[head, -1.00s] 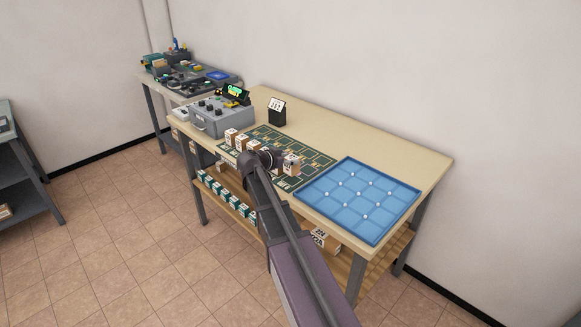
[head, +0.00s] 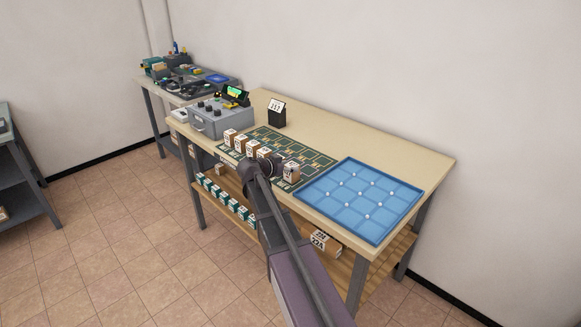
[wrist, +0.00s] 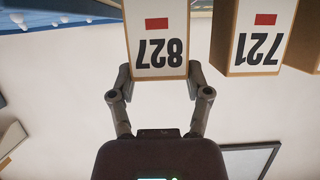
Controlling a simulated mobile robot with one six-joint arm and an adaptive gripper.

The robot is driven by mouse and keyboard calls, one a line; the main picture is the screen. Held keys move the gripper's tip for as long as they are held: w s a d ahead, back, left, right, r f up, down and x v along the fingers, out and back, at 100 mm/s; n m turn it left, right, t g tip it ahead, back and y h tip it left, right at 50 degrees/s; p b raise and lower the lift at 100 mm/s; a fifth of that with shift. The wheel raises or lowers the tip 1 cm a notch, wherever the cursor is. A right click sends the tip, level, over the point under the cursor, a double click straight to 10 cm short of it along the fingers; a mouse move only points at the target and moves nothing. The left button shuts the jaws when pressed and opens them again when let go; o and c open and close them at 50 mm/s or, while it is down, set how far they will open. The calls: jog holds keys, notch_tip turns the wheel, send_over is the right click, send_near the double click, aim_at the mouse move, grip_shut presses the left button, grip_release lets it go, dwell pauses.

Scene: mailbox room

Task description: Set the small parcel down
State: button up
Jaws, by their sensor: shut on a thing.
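The small parcel (head: 291,172) is a brown box with a white printed face, at the right end of a row of similar boxes on the dark green mat (head: 312,158). In the wrist view this parcel (wrist: 158,40) appears upside down, with a red block and the number 827. My gripper (wrist: 160,78) is shut on it, one finger at each side. In the head view my gripper (head: 284,168) is at the parcel's left, at the mat's front. I cannot tell whether the parcel's underside touches the mat.
A box marked 721 (wrist: 258,40) stands close beside the held parcel in the wrist view. The blue divided tray (head: 408,192) lies right of the mat. A grey control box (head: 222,122) and a small number stand (head: 277,113) stand behind. The table's back right (head: 365,140) is clear.

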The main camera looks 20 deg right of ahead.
jog(key=o, duration=1.2)
jog(key=shift+r, duration=0.1)
jog(key=shift+s+a+r+p, duration=0.2)
jog(key=shift+a+r+p, duration=0.1)
jog(key=shift+a+p, duration=0.2)
jog(key=shift+p+v, duration=1.95)
jog(key=shift+v, duration=3.5)
